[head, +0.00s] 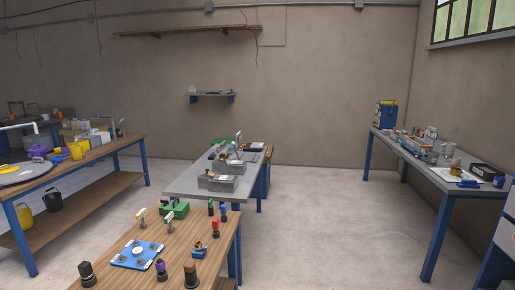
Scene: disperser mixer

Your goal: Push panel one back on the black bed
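My gripper is not in view. I cannot make out panel one or the black bed for sure at this distance. A small dark flat item (254,147) lies at the far end of the grey table (185,187) in the middle. A grey box-shaped unit (218,182) stands on the near part of that table, with another grey unit behind it. A black tray-like thing (487,170) lies on the right table. Which of these is the bed, if any, I cannot tell.
A wooden table (215,262) in front holds a blue plate (137,254), a green block (174,209) and several knobbed posts. A long workbench (100,151) stands left. The right table (447,184) stands along the wall. Open concrete floor (330,220) lies between the middle and right tables.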

